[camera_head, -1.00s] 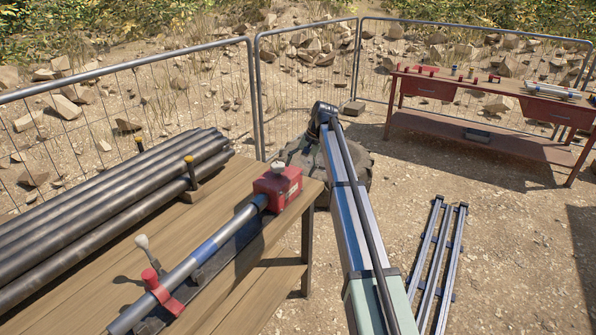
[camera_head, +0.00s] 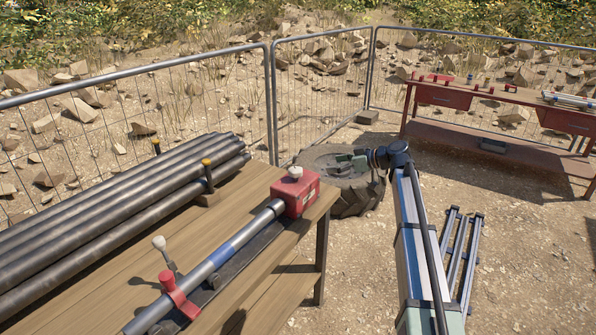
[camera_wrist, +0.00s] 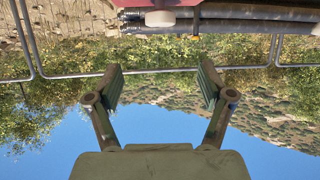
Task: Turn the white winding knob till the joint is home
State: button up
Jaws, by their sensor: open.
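The white knob (camera_head: 295,172) sits on top of a red box (camera_head: 296,195) at the right end of the wooden bench. It also shows upside down at the top of the wrist view (camera_wrist: 160,18). A grey pipe (camera_head: 200,274) with a blue band (camera_head: 226,251) runs into the red box. Whether the joint is home cannot be told. A red clamp (camera_head: 178,296) with a pale-knobbed lever (camera_head: 160,245) holds the pipe's near end. My gripper (camera_wrist: 160,85) is open and empty, its fingers apart from the knob. In the head view it shows (camera_head: 345,161) right of the knob.
Dark pipes (camera_head: 110,205) lie stacked on the bench (camera_head: 130,270) between upright pegs. A tyre (camera_head: 352,198) lies on the ground beyond the bench. Metal rails (camera_head: 462,255) lie right of my arm. A red workbench (camera_head: 470,145) and mesh fencing stand behind.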

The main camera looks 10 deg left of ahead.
aim_at(297, 170)
jog(key=p+x, duration=0.4)
jog(key=x, duration=1.3)
jog(key=shift+s+f, duration=0.1)
jog(key=c, duration=1.2)
